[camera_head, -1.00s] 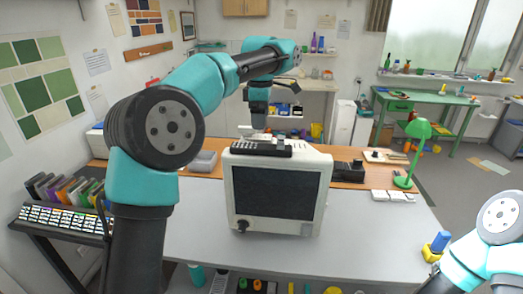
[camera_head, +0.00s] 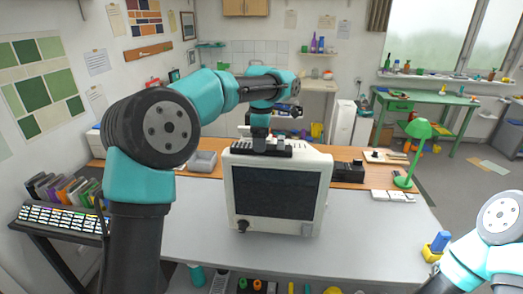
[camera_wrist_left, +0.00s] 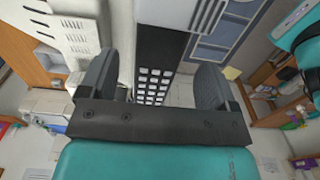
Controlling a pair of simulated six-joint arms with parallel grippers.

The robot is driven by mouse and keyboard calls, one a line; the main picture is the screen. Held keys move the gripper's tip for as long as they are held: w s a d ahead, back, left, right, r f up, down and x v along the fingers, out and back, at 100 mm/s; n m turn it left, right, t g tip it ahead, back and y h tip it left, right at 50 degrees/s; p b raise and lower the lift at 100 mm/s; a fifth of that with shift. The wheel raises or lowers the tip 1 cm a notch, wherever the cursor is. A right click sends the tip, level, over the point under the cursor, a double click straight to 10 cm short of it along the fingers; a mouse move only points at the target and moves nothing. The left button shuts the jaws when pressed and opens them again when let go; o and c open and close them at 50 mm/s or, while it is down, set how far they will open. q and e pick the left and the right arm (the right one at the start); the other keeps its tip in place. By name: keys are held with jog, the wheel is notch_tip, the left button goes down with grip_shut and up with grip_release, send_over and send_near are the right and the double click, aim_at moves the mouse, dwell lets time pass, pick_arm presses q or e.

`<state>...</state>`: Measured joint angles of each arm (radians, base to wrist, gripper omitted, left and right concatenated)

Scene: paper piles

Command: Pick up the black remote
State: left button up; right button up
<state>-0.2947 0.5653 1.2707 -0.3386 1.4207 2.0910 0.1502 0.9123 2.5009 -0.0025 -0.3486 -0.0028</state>
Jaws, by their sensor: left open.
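The black remote (camera_head: 246,148) lies flat on top of a white boxy monitor (camera_head: 229,185) with a dark screen. Its rows of pale keys show in the left wrist view (camera_wrist_left: 155,82). My left gripper (camera_head: 262,145) is directly above the remote, pointing down. In the left wrist view my left gripper (camera_wrist_left: 157,75) is open, with one dark finger on each side of the remote. I cannot tell whether the fingers touch it. The gripper hides part of the remote in the head view. Only links of my right arm show at the lower right; its gripper is out of view.
The monitor stands on a grey table (camera_head: 375,240). A grey tray (camera_head: 203,161) is behind on the left, and a black box (camera_head: 347,170) and a green lamp (camera_head: 418,130) are on the right. A blue and yellow object (camera_head: 438,243) sits at the right edge.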

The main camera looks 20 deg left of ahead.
pick_arm(q)
jog(key=shift+f, duration=1.35)
jog(key=shift+c, duration=0.4)
jog(key=c, duration=1)
jog(key=shift+r, duration=0.2)
jog(key=shift+r, duration=1.6)
jog(key=s+d, duration=0.2)
jog(key=s, duration=0.5)
jog(key=s+d+r, duration=0.1)
jog(key=s+d, duration=0.1)
jog(key=s, duration=0.6)
jog(key=shift+d+r, duration=0.25)
jog(key=shift+d, duration=0.1)
jog(key=shift+s, duration=0.1)
